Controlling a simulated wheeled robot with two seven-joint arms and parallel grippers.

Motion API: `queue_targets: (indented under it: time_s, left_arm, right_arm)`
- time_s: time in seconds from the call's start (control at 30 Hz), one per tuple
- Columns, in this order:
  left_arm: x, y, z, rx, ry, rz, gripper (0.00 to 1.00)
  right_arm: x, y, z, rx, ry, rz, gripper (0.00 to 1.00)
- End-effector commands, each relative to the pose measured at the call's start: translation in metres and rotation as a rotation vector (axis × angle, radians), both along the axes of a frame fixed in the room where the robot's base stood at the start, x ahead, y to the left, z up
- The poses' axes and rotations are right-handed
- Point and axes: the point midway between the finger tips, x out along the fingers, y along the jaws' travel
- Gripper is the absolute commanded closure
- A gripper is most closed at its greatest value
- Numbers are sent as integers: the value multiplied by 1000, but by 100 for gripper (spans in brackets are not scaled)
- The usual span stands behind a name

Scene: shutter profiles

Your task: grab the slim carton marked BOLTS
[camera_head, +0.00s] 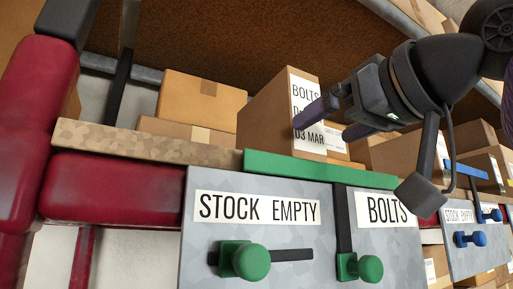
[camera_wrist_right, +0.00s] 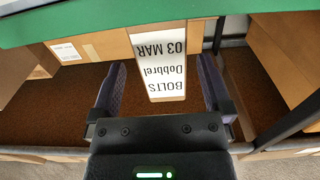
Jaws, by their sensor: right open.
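The slim carton marked BOLTS (camera_head: 264,113) stands upright on the shelf in the head view, its white label reading BOLTS and 03 MAR on its narrow front face. My right gripper (camera_head: 340,120) is open in front of it, and one finger covers part of the label. In the right wrist view the carton (camera_wrist_right: 160,70) appears upside down between the two purple fingers of the right gripper (camera_wrist_right: 162,82), with a gap on each side. I see no contact. How deep the fingers reach along the carton is hard to tell. My left gripper is not in view.
A grey panel (camera_head: 200,255) with a green top edge (camera_head: 310,168), green knobs (camera_head: 250,262) and signs STOCK EMPTY and BOLTS stands below the carton. Brown boxes (camera_head: 200,100) stand to the left, others (camera_head: 400,155) to the right. A red rack post (camera_head: 30,130) is at far left.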

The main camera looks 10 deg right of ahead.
Motion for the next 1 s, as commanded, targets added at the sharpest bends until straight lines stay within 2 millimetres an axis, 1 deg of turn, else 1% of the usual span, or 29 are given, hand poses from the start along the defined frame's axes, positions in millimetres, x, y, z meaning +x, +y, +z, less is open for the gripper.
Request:
queue_targets:
  time_s: [0.03,0.1,0.2,0.33,0.4,0.5,0.7,0.77,0.8,0.97,1.0]
  left_arm:
    - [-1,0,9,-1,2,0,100]
    - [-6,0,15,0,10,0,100]
    - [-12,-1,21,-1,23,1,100]
    - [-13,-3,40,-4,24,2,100]
    - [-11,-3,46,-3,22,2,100]
    - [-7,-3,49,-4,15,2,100]
    - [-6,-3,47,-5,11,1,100]
    - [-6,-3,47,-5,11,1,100]
    - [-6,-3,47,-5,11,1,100]
    - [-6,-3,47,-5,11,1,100]
    - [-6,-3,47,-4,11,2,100]
  right_arm:
    - [10,4,4,-1,4,0,0]
    - [23,8,3,-2,5,0,0]
    - [36,13,3,-1,4,0,0]
    - [62,20,1,-4,5,-1,0]
    - [74,24,0,-2,5,1,0]
    - [83,28,-2,-1,3,1,0]
    - [84,28,-5,-1,2,0,0]
    - [84,28,-5,-1,2,0,13]
    - [84,28,-5,-1,2,0,21]
    - [84,28,-5,-1,2,0,55]
    - [84,28,-5,-1,3,0,64]
